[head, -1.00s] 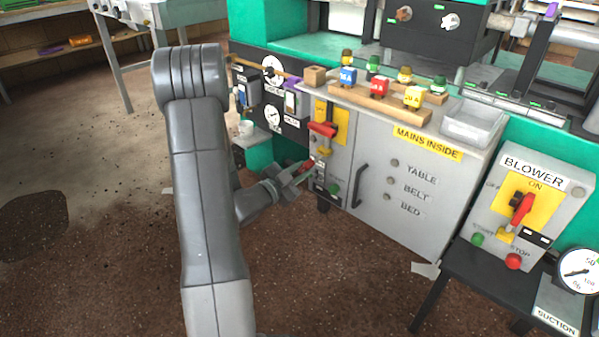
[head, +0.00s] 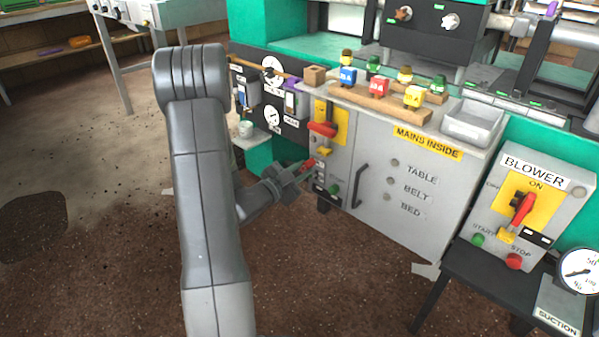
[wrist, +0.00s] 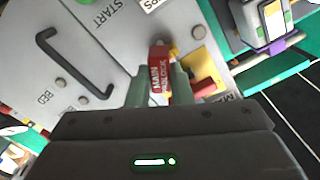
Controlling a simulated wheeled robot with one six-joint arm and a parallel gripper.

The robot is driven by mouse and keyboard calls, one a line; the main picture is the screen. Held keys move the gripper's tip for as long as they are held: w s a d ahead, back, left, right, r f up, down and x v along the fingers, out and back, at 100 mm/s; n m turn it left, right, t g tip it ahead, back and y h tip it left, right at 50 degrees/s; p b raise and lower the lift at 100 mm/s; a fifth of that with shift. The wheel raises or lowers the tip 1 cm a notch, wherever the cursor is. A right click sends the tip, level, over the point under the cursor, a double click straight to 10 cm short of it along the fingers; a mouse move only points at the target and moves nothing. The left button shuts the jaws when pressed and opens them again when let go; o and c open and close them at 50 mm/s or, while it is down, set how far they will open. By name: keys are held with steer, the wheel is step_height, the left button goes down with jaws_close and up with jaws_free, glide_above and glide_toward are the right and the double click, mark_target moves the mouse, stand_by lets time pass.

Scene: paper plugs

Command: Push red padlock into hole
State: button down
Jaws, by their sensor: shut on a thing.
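The red padlock (wrist: 158,72), lettered in white, stands between the two pale green fingers of my gripper (wrist: 155,88) in the wrist view. My gripper is shut on it. In the head view my gripper (head: 297,174) holds the padlock (head: 307,166) at the front of the grey mains switch box (head: 343,148), low and left of the cabinet. A yellow tab (head: 323,151) sits just above the padlock, below the red switch handle (head: 322,129). In the wrist view some yellow shows behind the padlock. The hole itself is hidden, and I cannot tell whether the padlock touches the tab.
A black bar handle (head: 361,186) sticks out from the cabinet door to the right. A green start button (head: 334,189) lies below right of the padlock. Open floor lies to the left.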

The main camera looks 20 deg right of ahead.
mark_target(316, 161)
steer(key=shift+x, duration=1.75)
steer(key=c, duration=1.2)
jaws_free()
steer(key=p+v, duration=0.2)
steer(key=v, duration=1.1)
steer(key=shift+s+a+p, duration=0.2)
steer(key=shift+a+p, duration=0.15)
steer(key=shift+d+f, duration=0.1)
steer(key=b+x, duration=0.3)
steer(key=x, duration=1)
steer(key=shift+w+d, duration=0.2)
steer(key=shift+d, duration=0.1)
steer(key=shift+s+a, duration=0.1)
steer(key=shift+a, duration=0.15)
